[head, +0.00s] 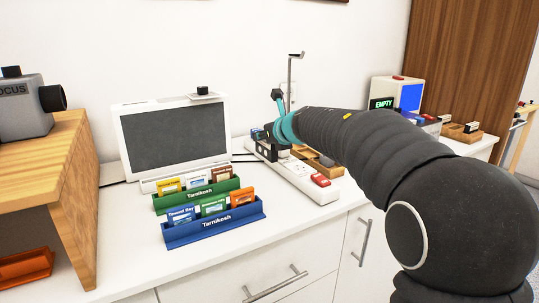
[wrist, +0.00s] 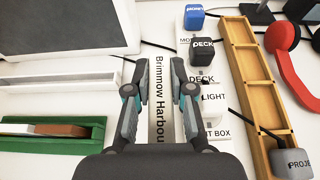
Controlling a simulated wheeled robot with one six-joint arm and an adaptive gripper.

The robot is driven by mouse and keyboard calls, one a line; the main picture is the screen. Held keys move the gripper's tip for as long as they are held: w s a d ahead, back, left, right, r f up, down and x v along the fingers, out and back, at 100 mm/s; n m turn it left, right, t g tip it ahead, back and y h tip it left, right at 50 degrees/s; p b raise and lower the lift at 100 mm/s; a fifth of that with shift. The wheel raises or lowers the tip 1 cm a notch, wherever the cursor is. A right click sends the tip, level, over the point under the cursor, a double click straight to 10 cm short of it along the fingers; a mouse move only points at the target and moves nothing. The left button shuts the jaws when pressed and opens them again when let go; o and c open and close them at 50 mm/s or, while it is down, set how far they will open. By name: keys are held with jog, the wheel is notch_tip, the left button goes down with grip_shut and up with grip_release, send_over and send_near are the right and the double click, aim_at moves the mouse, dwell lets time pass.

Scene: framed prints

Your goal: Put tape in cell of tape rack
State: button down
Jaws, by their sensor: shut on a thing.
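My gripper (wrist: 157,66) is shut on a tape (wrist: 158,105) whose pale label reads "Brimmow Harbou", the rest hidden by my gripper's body. The held tape is hard to make out in the head view, where my arm crosses in front. A blue tape rack (head: 215,231) lettered "Tarnikosh" stands at the front of the counter with blue, green and orange tapes. Part of the green rack shows at the lower left of the wrist view (wrist: 97,133). My gripper is right of both racks.
A monitor (head: 175,135) stands behind the racks. A power strip (head: 318,192) with labelled plugs and a red switch lies below my gripper, beside a wooden tray (wrist: 250,75). A wooden cabinet (head: 75,210) edges the counter's left.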

aim_at(264, 155)
jog(key=shift+f+b, duration=0.65)
jog(key=shift+f, duration=2.3)
jog(key=shift+f, duration=0.2)
jog(key=c, duration=1)
grip_release()
jog(key=shift+r, duration=0.15)
